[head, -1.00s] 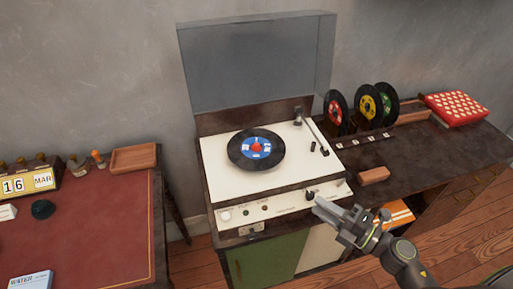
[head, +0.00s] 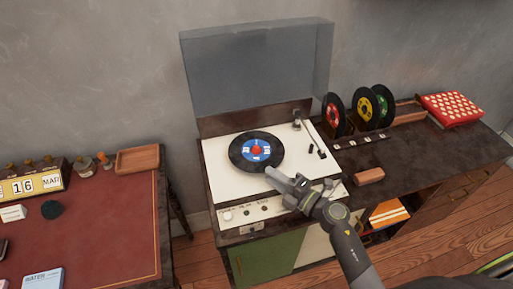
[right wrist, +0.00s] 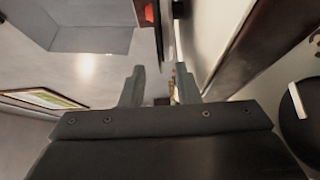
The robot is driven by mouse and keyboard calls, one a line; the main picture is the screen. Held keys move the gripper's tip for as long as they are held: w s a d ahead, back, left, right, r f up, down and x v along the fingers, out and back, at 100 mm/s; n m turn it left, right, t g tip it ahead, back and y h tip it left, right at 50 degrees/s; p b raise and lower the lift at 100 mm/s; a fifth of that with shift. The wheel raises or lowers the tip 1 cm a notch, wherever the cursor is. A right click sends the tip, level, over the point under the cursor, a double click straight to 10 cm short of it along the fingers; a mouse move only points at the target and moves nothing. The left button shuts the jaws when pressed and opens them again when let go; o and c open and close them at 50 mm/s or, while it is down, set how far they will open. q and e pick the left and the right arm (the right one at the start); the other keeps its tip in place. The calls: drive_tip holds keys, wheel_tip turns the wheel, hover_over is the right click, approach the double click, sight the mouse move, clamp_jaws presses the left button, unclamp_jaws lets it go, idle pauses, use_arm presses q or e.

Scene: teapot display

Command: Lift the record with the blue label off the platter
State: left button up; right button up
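The black record with the blue label (head: 242,159) lies flat on the turntable (head: 222,177), covering the platter. Its label has a red centre. My right gripper (head: 284,178) is over the front of the white deck, its fingertips close to the record's near edge. I cannot tell whether they touch it. In the right wrist view the two fingers (right wrist: 159,76) stand apart with a gap between them. A thin dark edge, perhaps the record's, shows beyond the gap. My left gripper is not in view.
The tonearm (head: 314,138) is at the record's right, clear of it. The clear lid (head: 255,70) stands open behind. Several records, one with a red label (head: 333,115), stand in a rack at right. A brown block (head: 369,176) lies nearby. A red-topped desk (head: 105,225) is at left.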

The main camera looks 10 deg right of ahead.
drive_tip(key=shift+x, duration=0.8)
clamp_jaws()
